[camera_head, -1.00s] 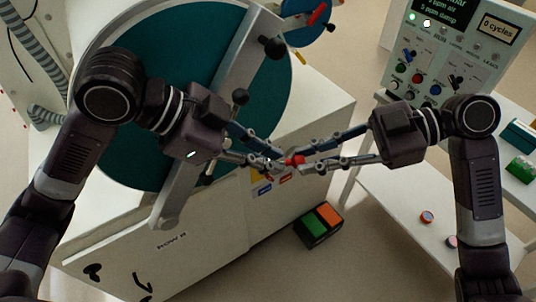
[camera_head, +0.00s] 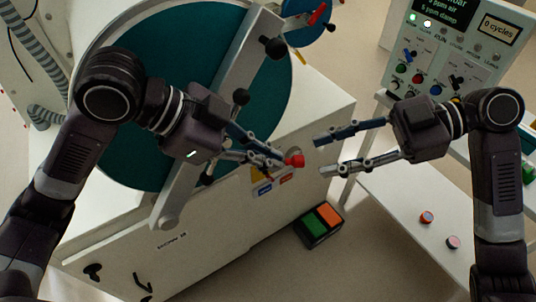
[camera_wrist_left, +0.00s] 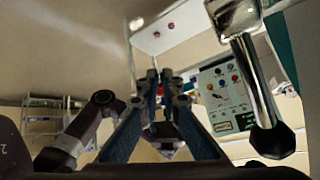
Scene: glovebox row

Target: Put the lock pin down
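The lock pin (camera_head: 295,161) shows as a red knob at the fingertips of my left gripper (camera_head: 277,158), in front of the white cabinet. The left fingers have come together on it and hold it in the air; its shaft is mostly hidden by them.
A round teal door (camera_head: 130,160) with a grey bar (camera_head: 182,190) and black knobs is behind my left gripper. A control panel (camera_head: 445,60) stands at back right. A white table (camera_head: 395,205) holds two small round pieces. A green-orange pedal box (camera_head: 318,226) is on the floor.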

